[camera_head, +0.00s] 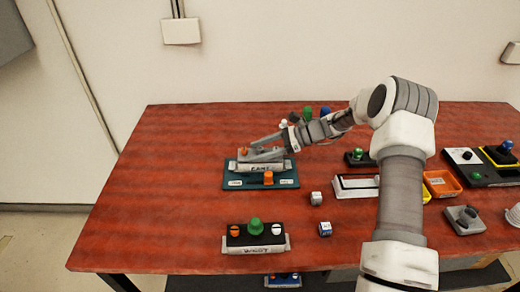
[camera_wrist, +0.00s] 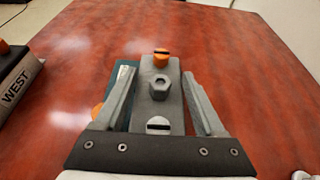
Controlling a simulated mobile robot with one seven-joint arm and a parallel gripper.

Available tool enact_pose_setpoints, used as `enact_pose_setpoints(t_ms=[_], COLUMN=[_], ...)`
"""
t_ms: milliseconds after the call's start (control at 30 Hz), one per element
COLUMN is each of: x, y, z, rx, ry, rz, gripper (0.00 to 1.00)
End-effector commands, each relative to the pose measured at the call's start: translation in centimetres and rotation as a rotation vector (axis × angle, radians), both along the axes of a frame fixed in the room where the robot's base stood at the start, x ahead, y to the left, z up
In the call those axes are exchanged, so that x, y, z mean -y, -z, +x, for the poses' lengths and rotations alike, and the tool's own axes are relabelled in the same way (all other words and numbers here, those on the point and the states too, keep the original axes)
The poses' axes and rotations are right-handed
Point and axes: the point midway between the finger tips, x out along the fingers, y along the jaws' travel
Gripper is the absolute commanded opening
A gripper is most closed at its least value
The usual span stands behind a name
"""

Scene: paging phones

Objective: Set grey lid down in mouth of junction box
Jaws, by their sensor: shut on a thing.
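The grey lid (camera_wrist: 172,112) is a narrow plate with a grey hex knob, an orange slotted screw and a white one. In the wrist view it lies between the fingers of my gripper (camera_wrist: 158,73), which is shut on it. In the head view my gripper (camera_head: 257,156) comes in from the right, low over a pale box (camera_head: 262,168) with a lettered front, apparently the junction box. The box stands on a teal board (camera_head: 232,183). The fingers hide much of the lid and the box mouth, so I cannot tell whether the lid touches the box.
An orange peg (camera_head: 268,178) stands at the teal board's front. A WEST box (camera_head: 255,240) with a green knob sits nearer, and shows left in the wrist view (camera_wrist: 15,85). Two small cubes (camera_head: 316,198) (camera_head: 325,229) lie to the right. The table's left side is clear.

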Motion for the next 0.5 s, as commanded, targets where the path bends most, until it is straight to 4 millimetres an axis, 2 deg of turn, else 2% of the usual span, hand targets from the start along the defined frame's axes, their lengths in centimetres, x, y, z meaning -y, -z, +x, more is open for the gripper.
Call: enact_pose_setpoints(t_ms=[500], x=[0.00], y=[0.32], z=[0.03], rx=[0.000], ry=[0.000], rz=[0.001], gripper=[0.10])
